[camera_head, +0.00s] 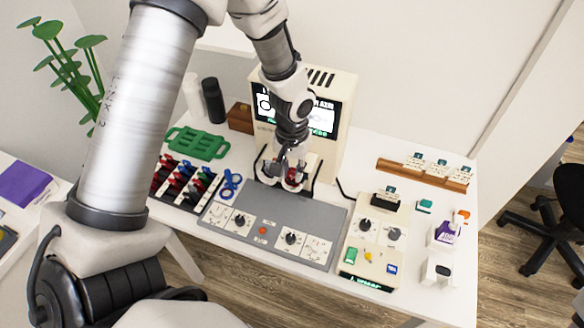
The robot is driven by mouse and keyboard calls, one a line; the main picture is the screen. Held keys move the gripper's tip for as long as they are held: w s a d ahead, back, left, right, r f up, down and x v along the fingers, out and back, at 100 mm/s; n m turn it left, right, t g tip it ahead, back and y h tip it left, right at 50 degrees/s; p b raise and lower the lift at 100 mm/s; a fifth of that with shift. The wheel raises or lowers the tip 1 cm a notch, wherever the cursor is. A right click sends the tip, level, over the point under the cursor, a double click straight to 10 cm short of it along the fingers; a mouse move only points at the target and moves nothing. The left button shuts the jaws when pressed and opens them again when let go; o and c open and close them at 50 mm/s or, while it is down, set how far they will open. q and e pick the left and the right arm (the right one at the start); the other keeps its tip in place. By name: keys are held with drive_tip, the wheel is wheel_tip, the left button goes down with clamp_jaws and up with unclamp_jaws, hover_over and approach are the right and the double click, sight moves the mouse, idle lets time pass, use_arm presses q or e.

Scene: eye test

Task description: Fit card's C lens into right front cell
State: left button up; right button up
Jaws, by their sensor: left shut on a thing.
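My left gripper (283,178) points down over the back of the grey console (262,237), in front of the screen. It is shut on a small red thing (292,174), apparently a lens; the fingers hide most of it. Dark upright parts, perhaps a trial frame, stand around the fingers; I cannot make out the cells or whether the lens touches one. A dark lens rack (182,208) with red, blue and black lenses lies to the left. A small card (387,193) stands on a black holder on the cream unit; its letters are too small to read. My right gripper is not in view.
A cream screen unit (343,90) stands close behind the gripper. A blue ringed tool (230,184) and a green tray (197,142) lie left.

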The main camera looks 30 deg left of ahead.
use_arm(q)
drive_tip(key=shift+f, duration=0.5)
drive_tip(key=o, duration=0.8)
drive_tip(key=shift+r, duration=0.1)
wheel_tip(320, 180, up, 12)
